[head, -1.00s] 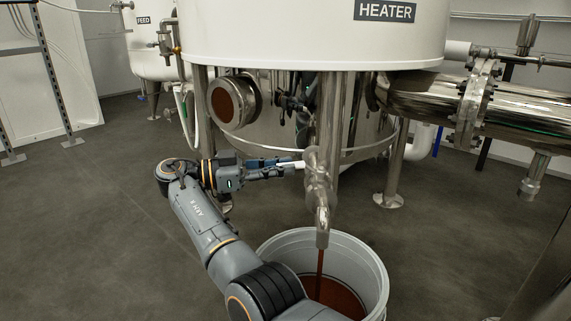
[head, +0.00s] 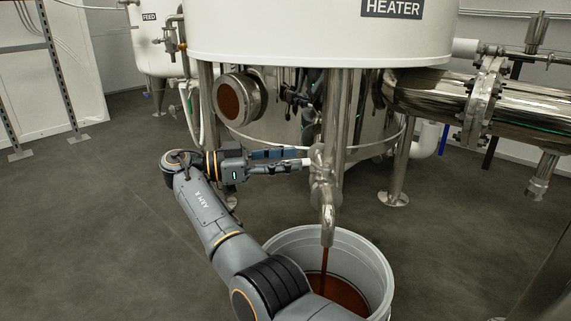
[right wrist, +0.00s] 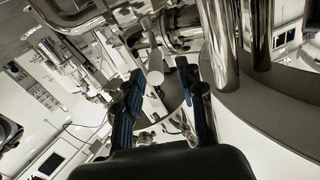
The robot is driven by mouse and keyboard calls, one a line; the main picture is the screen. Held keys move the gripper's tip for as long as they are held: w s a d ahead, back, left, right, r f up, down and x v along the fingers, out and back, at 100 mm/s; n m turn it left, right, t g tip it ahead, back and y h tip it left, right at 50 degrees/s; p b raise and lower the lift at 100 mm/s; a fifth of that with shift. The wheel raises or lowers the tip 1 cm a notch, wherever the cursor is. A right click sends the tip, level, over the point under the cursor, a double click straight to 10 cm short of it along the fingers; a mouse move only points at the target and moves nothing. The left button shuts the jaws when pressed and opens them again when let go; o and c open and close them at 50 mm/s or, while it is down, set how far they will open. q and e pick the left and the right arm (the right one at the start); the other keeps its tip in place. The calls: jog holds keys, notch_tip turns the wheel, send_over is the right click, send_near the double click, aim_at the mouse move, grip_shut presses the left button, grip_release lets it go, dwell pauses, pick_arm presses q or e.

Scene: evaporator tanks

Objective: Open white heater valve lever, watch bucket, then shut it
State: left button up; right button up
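The white heater valve lever (head: 304,162) sticks out to the left from the steel valve (head: 323,180) under the heater tank. My right gripper (head: 312,158) is at the lever, its fingers spread apart. In the right wrist view the white lever end (right wrist: 155,76) shows between the two separated dark fingers (right wrist: 160,80), with gaps on both sides. Reddish-brown liquid (head: 324,262) runs from the spout into the grey bucket (head: 372,262) below, which holds brown liquid (head: 345,292). My arm hides the bucket's left front. My left gripper is not in view.
The white tank labelled HEATER (head: 320,35) stands above on steel legs (head: 396,170). A large steel pipe (head: 440,100) runs off to the right. The FEED tank (head: 155,50) is at the back left. The dark floor (head: 90,220) at left is clear.

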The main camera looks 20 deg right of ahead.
notch_tip(320, 180, up, 9)
jog(key=shift+f, duration=0.1)
dwell(0.3)
